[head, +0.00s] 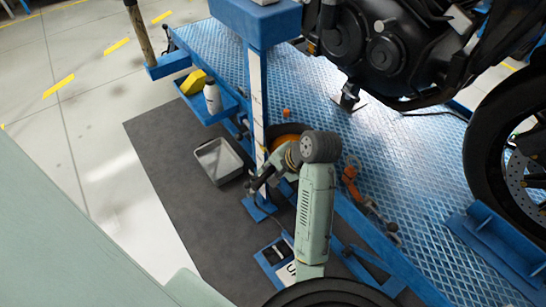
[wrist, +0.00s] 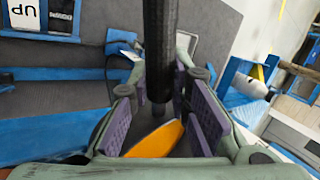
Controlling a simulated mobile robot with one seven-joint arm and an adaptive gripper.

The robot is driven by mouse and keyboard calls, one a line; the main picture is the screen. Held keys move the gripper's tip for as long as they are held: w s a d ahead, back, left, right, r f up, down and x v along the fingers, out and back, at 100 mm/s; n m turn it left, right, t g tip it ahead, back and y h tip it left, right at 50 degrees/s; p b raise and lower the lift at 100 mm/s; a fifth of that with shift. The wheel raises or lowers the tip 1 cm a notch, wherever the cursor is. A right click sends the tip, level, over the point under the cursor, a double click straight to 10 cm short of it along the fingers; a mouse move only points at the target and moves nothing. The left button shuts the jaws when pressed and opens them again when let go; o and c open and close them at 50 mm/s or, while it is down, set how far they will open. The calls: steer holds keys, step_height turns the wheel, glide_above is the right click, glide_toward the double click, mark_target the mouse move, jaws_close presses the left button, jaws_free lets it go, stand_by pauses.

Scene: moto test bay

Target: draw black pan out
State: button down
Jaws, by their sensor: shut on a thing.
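The black pan (head: 290,127) shows in the head view as a dark rim around an orange inside, partly hidden behind the blue post and my arm. My gripper (head: 258,186) is low beside that post, its fingertips hard to make out. An orange surface shows between the pads. I take the black piece as part of the pan; its link to the rim is hidden.
A grey tray (head: 218,160) lies on the dark mat (head: 165,150) left of the blue post (head: 257,95). The motorcycle (head: 385,45) stands above the blue ribbed platform.

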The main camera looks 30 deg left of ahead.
mark_target(258, 183)
steer(key=shift+s+a+r+p, duration=0.15)
steer(key=shift+s+p, duration=0.3)
steer(key=shift+s, duration=0.45)
steer(key=shift+s+d+r+p, duration=0.1)
steer(key=shift+s+r+p, duration=0.1)
steer(key=shift+s+p, duration=0.5)
steer(key=shift+s+a+r+p, duration=0.1)
steer(key=shift+s+r+p, duration=0.15)
steer(key=shift+s, duration=0.85)
steer(key=shift+s+f, duration=0.1)
steer(key=shift+s, duration=0.1)
